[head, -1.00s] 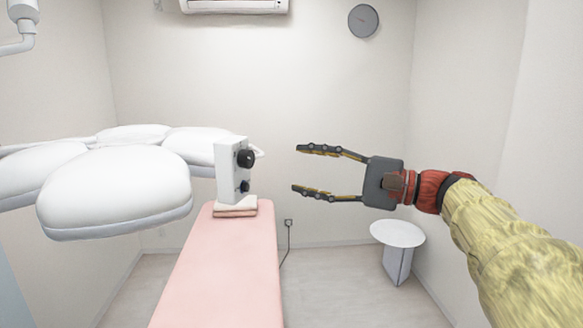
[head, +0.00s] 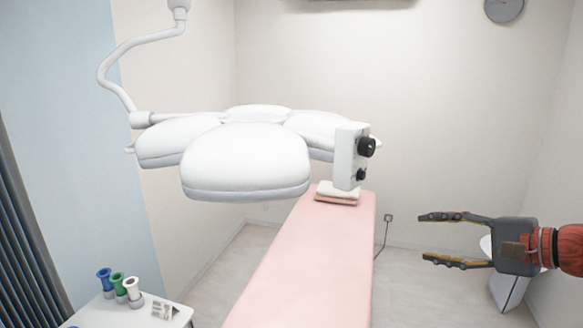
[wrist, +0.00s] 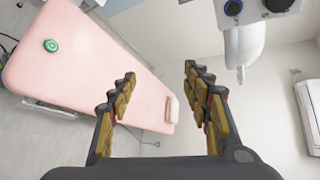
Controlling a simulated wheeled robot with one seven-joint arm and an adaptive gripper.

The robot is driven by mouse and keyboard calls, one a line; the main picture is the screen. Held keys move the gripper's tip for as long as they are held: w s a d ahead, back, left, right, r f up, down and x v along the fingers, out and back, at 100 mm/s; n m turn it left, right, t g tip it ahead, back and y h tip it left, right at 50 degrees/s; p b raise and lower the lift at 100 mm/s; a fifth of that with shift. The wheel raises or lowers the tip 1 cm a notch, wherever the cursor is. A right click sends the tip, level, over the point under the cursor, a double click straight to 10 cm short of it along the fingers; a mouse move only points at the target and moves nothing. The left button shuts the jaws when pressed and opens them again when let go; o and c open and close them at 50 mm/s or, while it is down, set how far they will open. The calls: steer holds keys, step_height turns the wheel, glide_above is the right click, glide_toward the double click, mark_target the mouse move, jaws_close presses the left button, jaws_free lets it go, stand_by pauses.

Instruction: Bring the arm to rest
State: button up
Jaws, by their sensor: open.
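My gripper (head: 438,238) is at the right of the head view, jaws apart and pointing left, with nothing between the fingers. It hangs in free air to the right of the pink treatment bed (head: 310,265). In the wrist view, both fingers of my gripper (wrist: 158,95) stand apart and empty. The pink bed (wrist: 75,60) shows beyond them at the left, with a small green round item (wrist: 50,45) on it.
A white surgical lamp (head: 245,160) with a control box (head: 348,155) hangs over the bed. A white cart (head: 100,312) with coloured spools (head: 118,286) is at lower left. Folded towels (head: 337,193) lie on the bed.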

steer(key=s+a+f+n+g+h, duration=0.2)
steer(key=s+f+n+g+h, duration=0.1)
steer(key=s+f, duration=0.5)
steer(key=s+a+f+n+g+h, duration=0.2)
steer(key=s+f+n+g+h, duration=0.15)
steer(key=s+f, duration=0.55)
steer(key=s+a+f+n+t+h+b, duration=0.1)
steer(key=s+a+f+n, duration=0.2)
steer(key=a+n, duration=0.4)
steer(key=shift+s+a+f+h, duration=0.25)
steer(key=shift+s+h, duration=0.1)
steer(key=shift+s, duration=0.35)
